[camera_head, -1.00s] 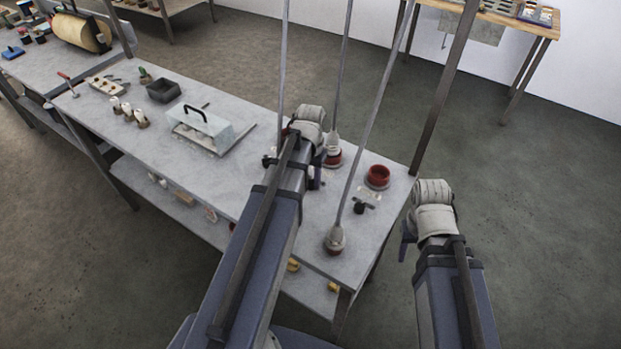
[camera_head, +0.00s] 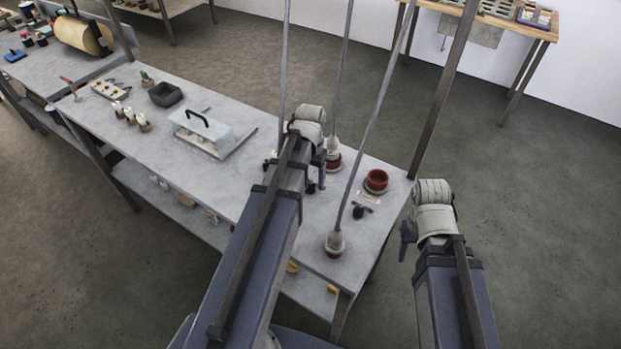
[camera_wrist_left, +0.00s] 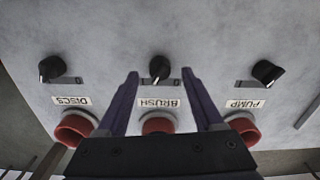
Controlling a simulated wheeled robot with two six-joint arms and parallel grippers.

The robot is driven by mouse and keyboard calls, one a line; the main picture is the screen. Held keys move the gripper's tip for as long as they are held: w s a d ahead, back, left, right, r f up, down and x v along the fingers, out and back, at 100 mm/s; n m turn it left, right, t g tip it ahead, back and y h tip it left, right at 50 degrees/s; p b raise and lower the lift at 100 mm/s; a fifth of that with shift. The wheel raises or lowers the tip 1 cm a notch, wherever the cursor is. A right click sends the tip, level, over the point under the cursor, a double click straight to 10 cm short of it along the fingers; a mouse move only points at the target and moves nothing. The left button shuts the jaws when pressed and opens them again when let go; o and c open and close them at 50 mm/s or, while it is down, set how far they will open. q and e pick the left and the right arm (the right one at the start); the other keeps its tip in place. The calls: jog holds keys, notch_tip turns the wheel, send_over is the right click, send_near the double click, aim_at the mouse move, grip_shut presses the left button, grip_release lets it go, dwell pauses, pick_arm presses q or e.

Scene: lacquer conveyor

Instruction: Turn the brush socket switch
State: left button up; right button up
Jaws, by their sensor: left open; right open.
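In the left wrist view the brush switch is a black knob (camera_wrist_left: 159,67) at the panel label BRUSH, which appears upside down. My left gripper (camera_wrist_left: 161,74) is open, its two purple fingers on either side of this knob. I cannot tell whether they touch it. The red brush socket (camera_wrist_left: 158,125) is partly hidden behind the gripper body. In the head view my left gripper (camera_head: 316,178) is low over the bench end, and its arm hides the brush switch area. My right gripper (camera_head: 407,238) is off the right side of the bench; its fingers are mostly hidden.
The DISCS knob (camera_wrist_left: 51,68) and PUMP knob (camera_wrist_left: 267,73) flank the brush one, each with a red socket. Hanging cables (camera_head: 368,130) come down near my left arm. A clear-lidded box (camera_head: 202,130) and black tray (camera_head: 165,94) stand farther left on the bench (camera_head: 240,105).

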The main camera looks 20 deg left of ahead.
aim_at(311, 184)
pick_arm(q)
notch_tip(311, 184, up, 6)
jog(key=p, duration=0.5)
jog(key=shift+f, duration=0.1)
jog(key=s+d+m, duration=0.1)
jog(key=s+d, duration=0.5)
jog(key=d, duration=0.4)
jog(key=s+d+m+y, duration=0.1)
jog(key=s+d+m, duration=0.1)
jog(key=s+d, duration=0.4)
jog(key=d, duration=0.4)
jog(key=shift+d+m, duration=0.25)
jog(key=shift+m, duration=0.05)
jog(key=shift+c, duration=0.3)
